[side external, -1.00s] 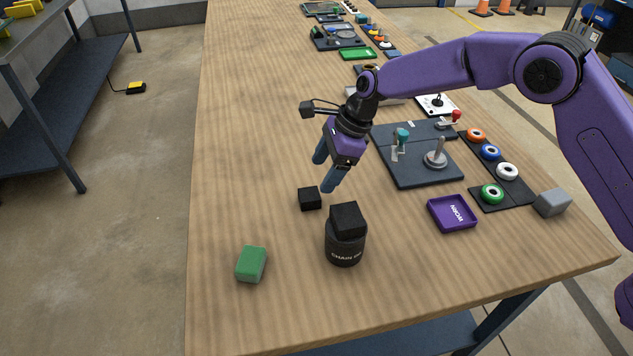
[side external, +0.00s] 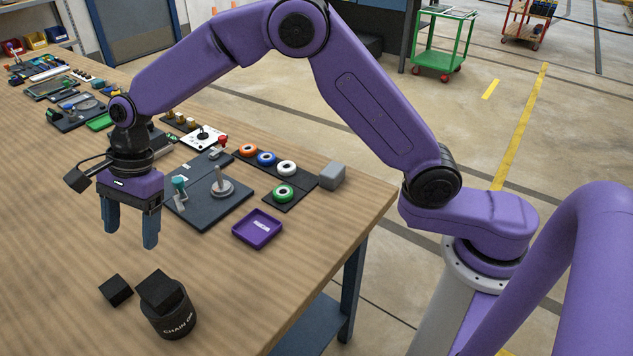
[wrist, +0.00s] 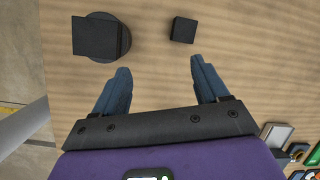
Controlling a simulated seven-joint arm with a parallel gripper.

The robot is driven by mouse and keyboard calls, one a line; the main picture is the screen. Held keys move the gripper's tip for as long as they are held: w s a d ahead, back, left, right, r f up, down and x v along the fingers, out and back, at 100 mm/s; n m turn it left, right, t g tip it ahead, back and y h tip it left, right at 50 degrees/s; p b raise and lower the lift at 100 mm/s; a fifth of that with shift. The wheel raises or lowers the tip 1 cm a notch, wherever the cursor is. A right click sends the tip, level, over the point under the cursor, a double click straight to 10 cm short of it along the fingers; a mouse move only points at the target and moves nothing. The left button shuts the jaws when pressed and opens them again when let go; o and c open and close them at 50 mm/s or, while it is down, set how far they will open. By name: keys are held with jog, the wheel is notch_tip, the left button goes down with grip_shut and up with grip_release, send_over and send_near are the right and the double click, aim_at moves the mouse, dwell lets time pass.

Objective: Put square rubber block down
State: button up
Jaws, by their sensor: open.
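A small black block (side external: 116,290) lies on the wooden table, just left of a dark round "CHAIN OIL" can (side external: 175,322). A larger black square block (side external: 158,287) rests on top of the can. I cannot tell which is the square rubber block. My gripper (side external: 130,238) points down, open and empty, above the table behind both blocks. In the wrist view my open gripper (wrist: 160,68) shows bare table between its fingers. There the small block (wrist: 183,30) lies beyond the fingertips, and the larger block (wrist: 95,37) covers much of the can (wrist: 124,40).
A purple tray (side external: 257,241), a grey block (side external: 332,176) and a dark panel (side external: 207,207) with a lever stand to the right of my gripper. A dark strip (side external: 300,184) holds several coloured rings. Bare table lies left of my gripper.

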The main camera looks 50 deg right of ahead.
jog(key=s+d+r+n+h, duration=0.3)
jog(key=s+d+n, duration=2.3)
jog(key=s+d, duration=0.4)
jog(key=s, duration=0.3)
jog(key=shift+s+d+r+h, duration=0.2)
jog(key=shift+d+h, duration=0.1)
